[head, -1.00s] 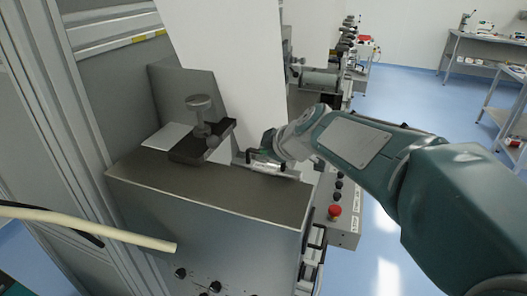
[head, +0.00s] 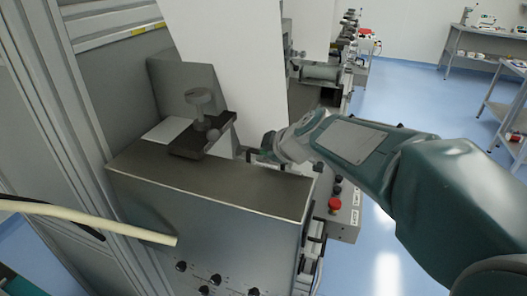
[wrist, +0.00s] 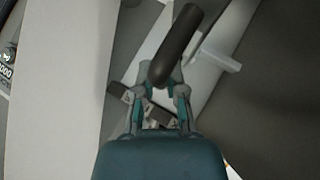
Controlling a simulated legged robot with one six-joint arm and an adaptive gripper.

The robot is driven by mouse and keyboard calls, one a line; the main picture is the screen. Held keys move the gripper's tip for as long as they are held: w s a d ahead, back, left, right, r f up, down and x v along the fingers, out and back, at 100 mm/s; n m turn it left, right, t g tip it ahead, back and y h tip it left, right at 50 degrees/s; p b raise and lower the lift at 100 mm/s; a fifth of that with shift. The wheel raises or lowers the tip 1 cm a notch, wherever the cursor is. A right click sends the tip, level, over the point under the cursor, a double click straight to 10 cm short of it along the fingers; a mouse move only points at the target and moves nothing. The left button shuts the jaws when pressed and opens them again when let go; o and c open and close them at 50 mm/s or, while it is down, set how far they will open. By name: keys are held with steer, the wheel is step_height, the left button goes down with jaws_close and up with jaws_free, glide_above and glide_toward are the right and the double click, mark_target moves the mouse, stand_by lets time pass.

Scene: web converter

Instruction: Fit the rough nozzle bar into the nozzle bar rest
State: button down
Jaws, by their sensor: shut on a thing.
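My gripper (wrist: 163,82) is shut on a dark, round-ended bar, which I take to be the rough nozzle bar (wrist: 177,42). The bar points up and to the right in the wrist view, tilted, and extends beyond the fingertips. A pale, narrow block (wrist: 217,56) lies behind the bar; it may be part of the nozzle bar rest. The held bar cannot be made out clearly there. I cannot tell whether bar and rest touch.
The grey machine top (head: 210,190) is clear in front. A dark tray (head: 188,150) with a round knob (head: 200,97) stands at its left. A white web (head: 235,65) hangs behind. A red button (head: 335,204) is on the right side. A pale rod (head: 90,222) crosses the lower left.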

steer(key=c, duration=0.6)
jaws_free()
steer(key=shift+c, duration=0.2)
steer(key=v, duration=1.2)
steer(key=shift+f, duration=0.1)
